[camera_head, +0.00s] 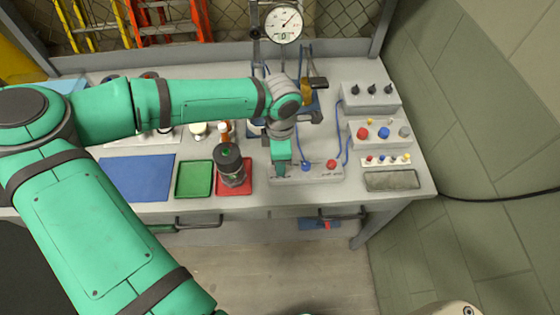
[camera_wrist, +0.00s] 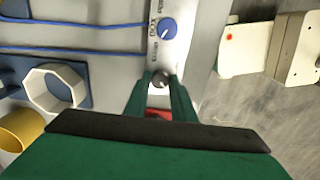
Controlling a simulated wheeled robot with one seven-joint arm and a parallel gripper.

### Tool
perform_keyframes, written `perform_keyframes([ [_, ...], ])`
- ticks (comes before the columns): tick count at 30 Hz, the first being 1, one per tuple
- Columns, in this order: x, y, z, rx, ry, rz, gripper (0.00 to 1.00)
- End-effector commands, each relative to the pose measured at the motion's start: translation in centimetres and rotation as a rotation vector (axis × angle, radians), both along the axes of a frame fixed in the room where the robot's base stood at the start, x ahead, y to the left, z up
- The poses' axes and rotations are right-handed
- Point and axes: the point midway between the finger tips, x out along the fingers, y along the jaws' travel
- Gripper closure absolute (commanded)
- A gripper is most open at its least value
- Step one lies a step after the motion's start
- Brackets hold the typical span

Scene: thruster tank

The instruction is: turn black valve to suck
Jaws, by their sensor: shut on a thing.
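The black valve (camera_wrist: 161,79) is a small dark round knob on a pale control panel (camera_wrist: 176,52). In the wrist view it sits between the tips of my gripper (camera_wrist: 160,82), which is shut on it. In the head view my gripper (camera_head: 280,170) points down at the left end of the panel (camera_head: 318,178) and hides the black valve. A blue knob (camera_wrist: 168,28) is beside it on the panel, also seen in the head view (camera_head: 306,166). The panel's printed labels are too small to read, so the valve's setting cannot be told.
A red knob (camera_head: 331,163) is at the panel's right. A dark cylinder (camera_head: 230,164) stands on a red tray (camera_head: 235,190) just left of my gripper. A green tray (camera_head: 194,180) and a blue mat (camera_head: 137,177) lie farther left. Knob boxes (camera_head: 370,97) stand at the right.

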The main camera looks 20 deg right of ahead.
Motion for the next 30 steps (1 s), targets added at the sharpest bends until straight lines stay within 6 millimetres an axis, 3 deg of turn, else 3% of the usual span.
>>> perform_keyframes([
  [1, 0.0, 0.1, 0.0, 0.003, 0.001, 0.000, 0.72],
  [3, -0.1, 0.1, 0.0, 0.003, 0.001, 0.000, 0.58],
  [14, 0.0, 0.1, 0.4, 0.001, 0.001, 0.002, 0.58],
  [17, 0.1, 0.1, 1.3, 0.002, -0.002, 0.002, 0.58],
  [30, 0.0, 0.2, 9.0, 0.003, -0.001, 0.003, 0.58],
])
